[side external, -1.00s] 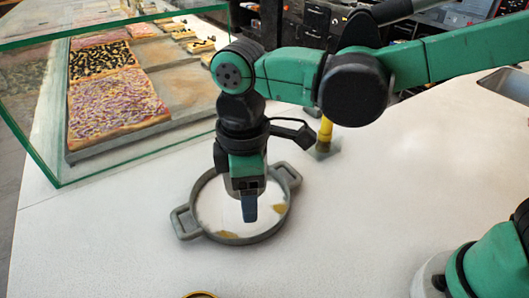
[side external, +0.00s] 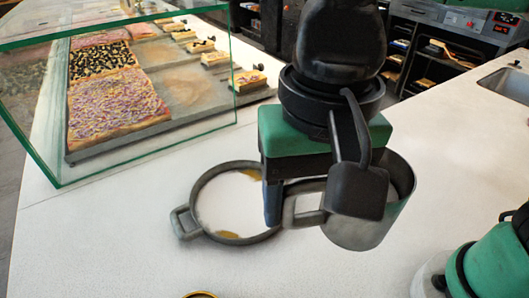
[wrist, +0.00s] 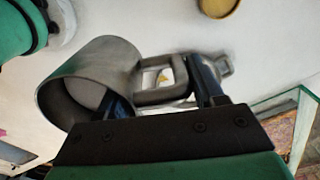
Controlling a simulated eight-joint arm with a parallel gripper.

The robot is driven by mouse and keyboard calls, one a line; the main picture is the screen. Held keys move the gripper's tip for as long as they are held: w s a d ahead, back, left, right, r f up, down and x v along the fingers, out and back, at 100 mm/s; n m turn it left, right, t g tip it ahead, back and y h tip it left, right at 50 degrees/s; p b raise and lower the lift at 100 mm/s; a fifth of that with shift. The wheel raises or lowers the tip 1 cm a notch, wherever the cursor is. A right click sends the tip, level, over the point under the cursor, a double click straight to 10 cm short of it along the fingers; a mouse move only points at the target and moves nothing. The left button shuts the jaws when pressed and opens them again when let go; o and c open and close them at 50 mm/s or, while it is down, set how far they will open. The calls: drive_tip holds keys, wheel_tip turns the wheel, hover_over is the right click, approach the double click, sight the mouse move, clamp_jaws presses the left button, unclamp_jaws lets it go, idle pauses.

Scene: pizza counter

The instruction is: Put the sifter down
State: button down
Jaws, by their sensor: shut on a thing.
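The sifter (side external: 398,205) is a grey metal cup with a squared loop handle (side external: 304,203). In the side view it is right of the round pan, partly hidden by my wrist camera. My gripper (side external: 285,200) is shut on the handle. In the wrist view my gripper (wrist: 160,92) has a dark finger on each side of the handle, and the sifter (wrist: 120,60) lies to the left with its open mouth showing. I cannot tell whether its base touches the counter.
A grey two-handled pan (side external: 193,208) with white contents and yellowish patches sits on the white counter (side external: 110,245), just left of the sifter. A glass case (side external: 150,150) with pizza trays stands at the back left. A small round container (side external: 200,295) is at the front edge.

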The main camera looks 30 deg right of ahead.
sight(307, 221)
wheel_tip(307, 221, down, 18)
drive_tip(key=shift+f, duration=0.25)
idle(0.5)
drive_tip(key=shift+c, duration=0.5)
unclamp_jaws()
drive_tip(key=shift+f, duration=0.1)
drive_tip(key=r, duration=1.2)
drive_tip(key=shift+d, duration=0.2)
drive_tip(key=w+d+n+t, duration=0.2)
drive_tip(key=w+d, duration=0.3)
drive_tip(key=d, duration=0.4)
drive_tip(key=w+d+n+t, duration=0.2)
drive_tip(key=w+d+t, duration=0.2)
drive_tip(key=d, duration=0.6)
drive_tip(key=shift+w+d+n+t, duration=0.15)
drive_tip(key=shift+w+n+t, duration=0.25)
drive_tip(key=shift+t, duration=0.1)
